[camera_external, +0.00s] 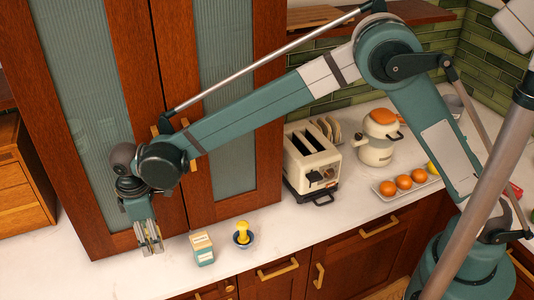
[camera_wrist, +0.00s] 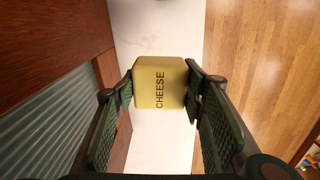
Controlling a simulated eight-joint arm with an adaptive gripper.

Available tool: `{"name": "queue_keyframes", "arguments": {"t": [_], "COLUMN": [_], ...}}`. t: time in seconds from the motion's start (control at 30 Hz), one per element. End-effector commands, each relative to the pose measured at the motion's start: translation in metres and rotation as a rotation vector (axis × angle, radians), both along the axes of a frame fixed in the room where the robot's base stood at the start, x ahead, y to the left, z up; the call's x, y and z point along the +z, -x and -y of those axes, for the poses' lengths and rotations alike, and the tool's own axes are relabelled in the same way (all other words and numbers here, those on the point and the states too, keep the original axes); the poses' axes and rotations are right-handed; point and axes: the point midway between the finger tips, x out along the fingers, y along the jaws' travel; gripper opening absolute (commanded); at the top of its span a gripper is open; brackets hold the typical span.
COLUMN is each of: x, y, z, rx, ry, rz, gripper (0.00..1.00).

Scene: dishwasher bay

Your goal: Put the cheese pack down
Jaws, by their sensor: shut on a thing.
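The cheese pack (camera_wrist: 160,83) is a pale yellow block with "CHEESE" printed on its face. In the wrist view it sits between the two fingers of my gripper (camera_wrist: 160,95), which are shut on its sides. In the outside view my gripper (camera_external: 149,238) points down over the white counter at the left, in front of the tall cabinet. The fingers hide most of the pack there. I cannot tell whether the pack touches the counter.
A small cream and teal carton (camera_external: 203,249) stands right of my gripper, beside a bowl with a yellow-handled tool (camera_external: 242,234). A toaster (camera_external: 312,162), a cream pot (camera_external: 377,143) and a tray (camera_external: 408,188) with orange items are farther right. The cabinet (camera_external: 115,120) is close behind.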

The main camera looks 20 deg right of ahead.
Motion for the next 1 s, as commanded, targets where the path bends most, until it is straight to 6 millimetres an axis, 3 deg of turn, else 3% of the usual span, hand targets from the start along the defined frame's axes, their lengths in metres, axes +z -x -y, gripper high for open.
{"name": "queue_keyframes", "arguments": {"t": [0.27, 0.67, 1.0], "x": [0.057, 0.174, 0.274], "y": [-0.008, -0.016, -0.013], "z": [-0.003, 0.005, 0.027], "rx": [0.011, 0.034, 0.055], "ry": [0.000, 0.000, 0.000], "rz": [0.000, 0.000, 0.000], "gripper": [0.25, 0.25, 0.25]}}
